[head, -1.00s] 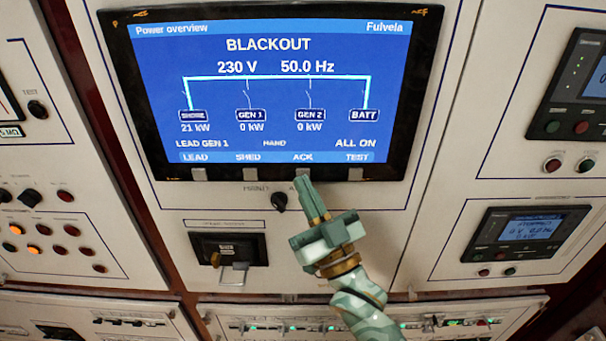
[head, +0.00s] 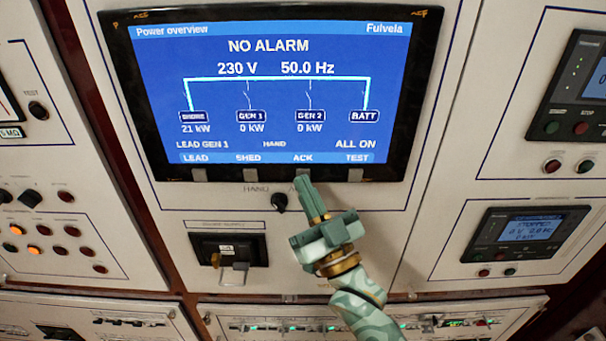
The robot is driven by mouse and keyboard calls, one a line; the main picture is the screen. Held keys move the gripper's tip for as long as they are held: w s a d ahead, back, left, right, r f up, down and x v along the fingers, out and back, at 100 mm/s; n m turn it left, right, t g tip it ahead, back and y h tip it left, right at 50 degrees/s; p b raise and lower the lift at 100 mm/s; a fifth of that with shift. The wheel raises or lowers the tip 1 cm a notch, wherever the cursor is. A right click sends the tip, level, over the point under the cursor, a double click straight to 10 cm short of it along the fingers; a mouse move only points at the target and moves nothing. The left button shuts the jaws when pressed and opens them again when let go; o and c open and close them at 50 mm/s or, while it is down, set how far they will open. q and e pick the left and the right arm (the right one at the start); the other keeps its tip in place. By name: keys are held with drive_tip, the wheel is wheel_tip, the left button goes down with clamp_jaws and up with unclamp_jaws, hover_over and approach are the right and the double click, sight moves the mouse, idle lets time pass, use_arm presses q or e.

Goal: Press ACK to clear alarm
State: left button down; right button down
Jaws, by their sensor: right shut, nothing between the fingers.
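The power overview screen (head: 270,110) fills the upper middle of the head view and reads "NO ALARM". Its bottom row of labels reads LEAD, SHED, ACK (head: 303,158) and TEST. Small grey keys sit under LEAD, SHED and TEST. I cannot tell whether the tips touch the key. My left gripper is not in view.
A dark knob (head: 279,201) sits just left of the right gripper's fingers. A black switch unit (head: 230,250) with a hanging tag is lower left. A smaller display (head: 530,230) is on the right panel. Indicator lamps and buttons (head: 40,235) are at left.

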drive_tip(key=shift+s, duration=0.65)
drive_tip(key=shift+p, duration=0.3)
drive_tip(key=s+p, duration=0.1)
drive_tip(key=s, duration=0.4)
drive_tip(key=shift+p, duration=0.35)
